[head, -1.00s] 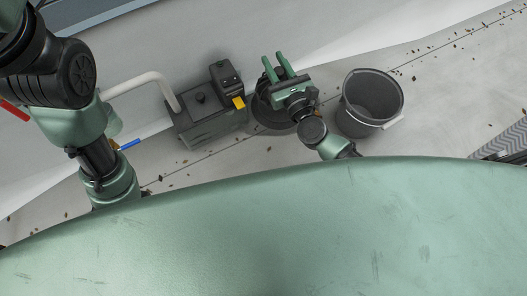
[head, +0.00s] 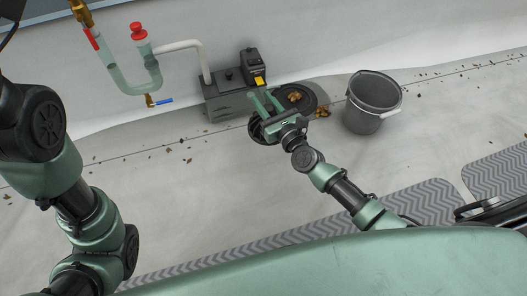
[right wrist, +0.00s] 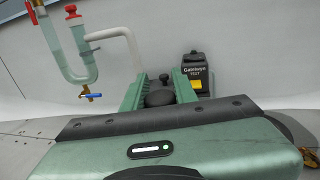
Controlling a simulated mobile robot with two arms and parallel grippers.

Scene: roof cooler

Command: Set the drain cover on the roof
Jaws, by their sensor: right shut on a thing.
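The drain cover (head: 257,131) is a dark round piece under my right gripper (head: 264,101) in the head view, partly hidden by it. The gripper is shut on the cover. In the right wrist view a black knob (right wrist: 160,97) shows between the two green fingers. The open drain (head: 311,108) is a dark round ring with brown leaves in it, just right of the gripper. I cannot tell whether the cover touches the roof or hangs slightly above it. My left arm shows at the left, but its gripper is out of view.
A grey bucket (head: 367,112) stands right of the drain. Behind the cover is a dark grey box (head: 228,101) with a pale pipe (head: 180,46). A clear U-shaped tube (head: 130,82) with red and blue valve handles is at upper left. Bare roof lies in front, then patterned mats (head: 424,207).

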